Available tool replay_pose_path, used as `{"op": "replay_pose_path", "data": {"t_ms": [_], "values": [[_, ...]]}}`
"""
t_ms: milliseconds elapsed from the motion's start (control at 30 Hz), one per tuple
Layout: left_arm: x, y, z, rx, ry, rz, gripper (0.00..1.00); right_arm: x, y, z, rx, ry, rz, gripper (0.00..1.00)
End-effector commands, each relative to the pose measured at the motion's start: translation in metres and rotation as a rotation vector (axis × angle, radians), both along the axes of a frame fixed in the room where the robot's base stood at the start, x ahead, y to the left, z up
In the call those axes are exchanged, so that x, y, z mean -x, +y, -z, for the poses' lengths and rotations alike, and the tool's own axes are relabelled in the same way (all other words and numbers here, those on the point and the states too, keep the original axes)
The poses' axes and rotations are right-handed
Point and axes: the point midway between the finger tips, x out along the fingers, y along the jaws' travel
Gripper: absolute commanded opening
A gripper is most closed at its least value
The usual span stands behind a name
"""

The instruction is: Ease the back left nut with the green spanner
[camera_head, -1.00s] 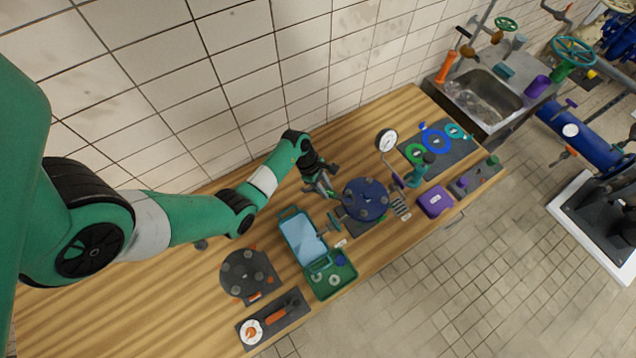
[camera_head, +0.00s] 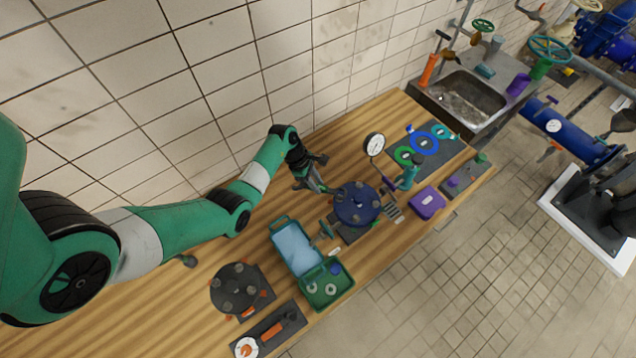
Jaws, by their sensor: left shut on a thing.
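A round dark blue flange (camera_head: 357,206) with several nuts on its top sits on a dark plate in the middle of the bench. My left gripper (camera_head: 314,176) is at its back left side, pointing down from the wall side. It is shut on a slim greenish tool, which looks like the green spanner (camera_head: 319,186). The tool's far end reaches the flange's back left rim, close to the back left nut. I cannot tell whether it is around the nut or only beside it. My right gripper is not in view.
An open green toolbox (camera_head: 326,285) stands in front left of the flange. A grey flange (camera_head: 238,287) lies further left. A pressure gauge (camera_head: 374,145) and a purple box (camera_head: 427,203) stand to the right. The tiled wall is close behind.

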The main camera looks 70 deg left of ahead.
Motion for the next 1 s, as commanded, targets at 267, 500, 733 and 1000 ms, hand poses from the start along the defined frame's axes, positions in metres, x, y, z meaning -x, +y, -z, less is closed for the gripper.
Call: {"op": "replay_pose_path", "data": {"t_ms": [267, 500, 733, 1000], "values": [[0.003, 0.003, 0.019, 0.0, 0.0, -0.008, 0.0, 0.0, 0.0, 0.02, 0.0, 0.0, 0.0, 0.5], [0.003, 0.003, 0.019, 0.0, -0.001, -0.009, 0.0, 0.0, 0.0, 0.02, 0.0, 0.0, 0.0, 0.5], [0.003, 0.003, 0.027, 0.0, -0.001, -0.008, 0.0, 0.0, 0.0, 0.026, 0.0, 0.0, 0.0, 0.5], [0.003, 0.004, 0.035, 0.0, -0.001, -0.008, 0.0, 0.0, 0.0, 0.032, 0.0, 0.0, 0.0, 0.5]]}}
